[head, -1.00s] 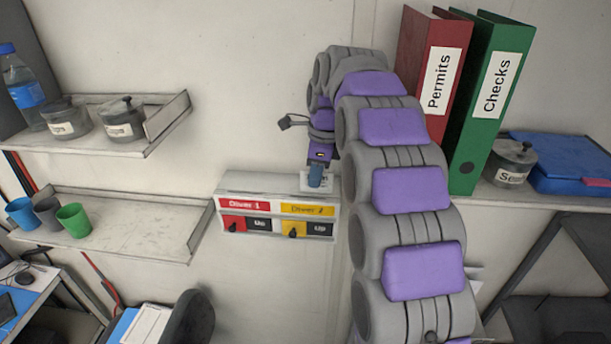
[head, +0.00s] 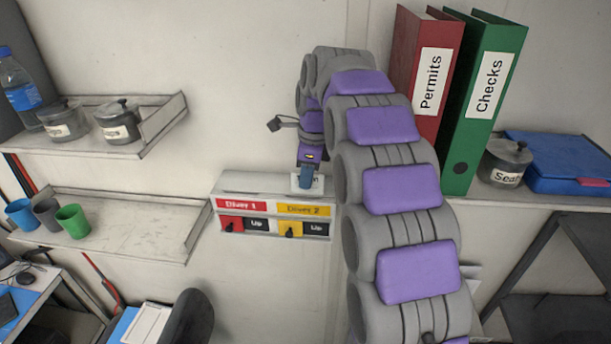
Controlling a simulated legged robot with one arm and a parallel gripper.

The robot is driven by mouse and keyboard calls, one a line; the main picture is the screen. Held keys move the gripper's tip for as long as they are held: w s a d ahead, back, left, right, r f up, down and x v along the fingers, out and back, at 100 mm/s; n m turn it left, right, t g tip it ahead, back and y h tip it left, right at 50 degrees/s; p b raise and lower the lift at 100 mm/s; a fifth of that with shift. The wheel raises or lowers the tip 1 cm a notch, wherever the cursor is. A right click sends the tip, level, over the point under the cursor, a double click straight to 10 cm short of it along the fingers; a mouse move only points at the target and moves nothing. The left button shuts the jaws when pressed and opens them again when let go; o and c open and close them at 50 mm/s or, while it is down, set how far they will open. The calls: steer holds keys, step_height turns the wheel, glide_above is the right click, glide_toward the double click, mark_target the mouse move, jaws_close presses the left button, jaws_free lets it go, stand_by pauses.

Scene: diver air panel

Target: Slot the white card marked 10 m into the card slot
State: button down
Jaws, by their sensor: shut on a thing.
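My gripper (head: 306,178) points down over the right part of the diver panel (head: 250,183). It is shut on a small white card (head: 317,185), mostly hidden behind the blue fingers. Only the end of the card's dark marking shows, so I cannot read it in full. The card is upright at the panel's top. I cannot tell whether its lower edge touches the panel or sits in a slot. The card slot itself is not visible.
The panel front has a red Diver 1 label (head: 241,204), a yellow Diver 2 label (head: 304,210) and switches. Left shelves hold jars and cups (head: 73,221). Binders (head: 485,105), a jar and a blue case stand on the right shelf (head: 560,203).

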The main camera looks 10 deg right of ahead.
mark_target(295, 199)
steer(key=a, duration=0.3)
steer(key=shift+a, duration=0.25)
steer(key=shift+a+f, duration=0.2)
steer(key=shift+a, duration=0.05)
steer(key=shift+w+d+f, duration=0.1)
steer(key=shift+d, duration=1.7)
steer(key=shift+a+f, duration=0.15)
steer(key=shift+a, duration=0.75)
steer(key=shift+a+f, duration=0.1)
steer(key=shift+a, duration=0.75)
steer(key=shift+d+f, duration=0.3)
steer(key=shift+d, duration=0.5)
steer(key=shift+s+f, duration=0.1)
steer(key=shift+s, duration=0.1)
steer(key=shift+a, duration=0.1)
steer(key=shift+f, duration=0.35)
